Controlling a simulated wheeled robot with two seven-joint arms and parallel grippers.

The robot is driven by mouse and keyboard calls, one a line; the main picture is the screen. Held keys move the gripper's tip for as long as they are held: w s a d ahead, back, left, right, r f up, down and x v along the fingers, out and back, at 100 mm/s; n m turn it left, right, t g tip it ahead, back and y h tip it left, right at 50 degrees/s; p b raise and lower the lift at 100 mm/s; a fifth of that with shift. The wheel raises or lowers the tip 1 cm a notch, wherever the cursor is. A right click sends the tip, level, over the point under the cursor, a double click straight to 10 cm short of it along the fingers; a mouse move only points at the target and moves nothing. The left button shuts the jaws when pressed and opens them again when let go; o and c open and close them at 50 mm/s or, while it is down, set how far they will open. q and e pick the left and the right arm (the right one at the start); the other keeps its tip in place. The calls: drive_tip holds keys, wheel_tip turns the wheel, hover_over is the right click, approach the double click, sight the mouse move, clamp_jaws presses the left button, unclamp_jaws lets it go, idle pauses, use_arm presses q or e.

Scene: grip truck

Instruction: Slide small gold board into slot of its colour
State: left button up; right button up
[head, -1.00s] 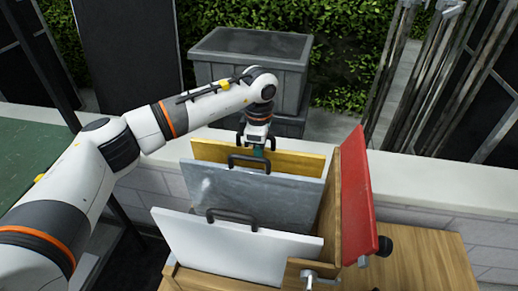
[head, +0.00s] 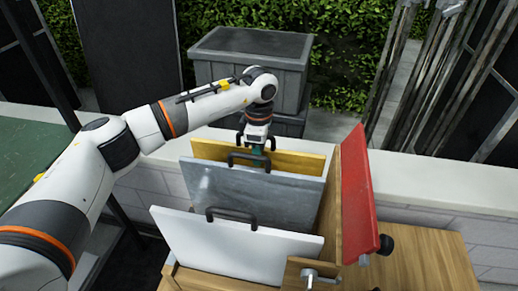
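The gold board (head: 300,162) stands upright at the back of the wooden rack (head: 330,215), partly hidden behind the grey board. My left gripper (head: 258,150) reaches down from above at the gold board's top edge. Its fingertips are largely hidden behind the grey board's handle, so I cannot tell whether they are closed on the gold board. A small green patch shows between the gripper and the grey board. The slots and their colours are hidden by the boards. My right gripper is not in view.
The grey board (head: 250,198) and white board (head: 230,245) stand in front of the gold one, each with a dark handle. A red board (head: 358,200) leans along the rack's right side. Grey crates (head: 250,65) stand behind; a pale ledge (head: 430,185) runs across.

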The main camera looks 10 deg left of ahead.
use_arm(q)
wheel_tip(320, 180, up, 12)
drive_tip(key=shift+b, duration=0.7)
